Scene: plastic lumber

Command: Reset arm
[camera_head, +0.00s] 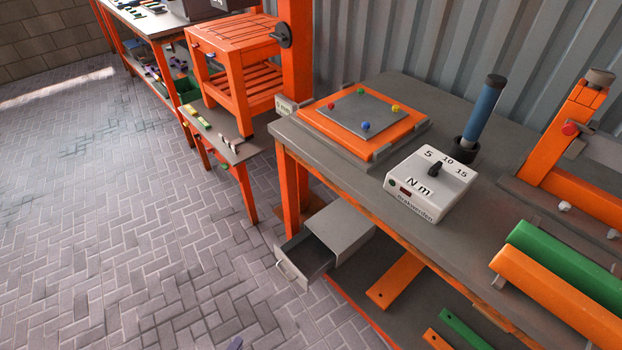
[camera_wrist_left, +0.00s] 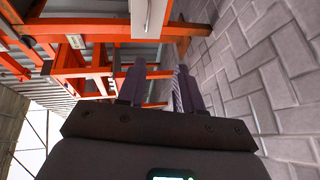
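My left gripper (camera_wrist_left: 160,76) shows in the left wrist view with its two dark purple-grey fingers spread apart and nothing between them. Beyond the fingers are orange frames and the grey paved floor. My right gripper is in neither view.
A grey workbench (camera_head: 330,158) on orange legs holds an orange plate with coloured knobs (camera_head: 365,122), a white torque box (camera_head: 430,186) and a blue-handled tool (camera_head: 484,115). An open drawer (camera_head: 308,258) juts out below. The floor at left (camera_head: 110,230) is clear.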

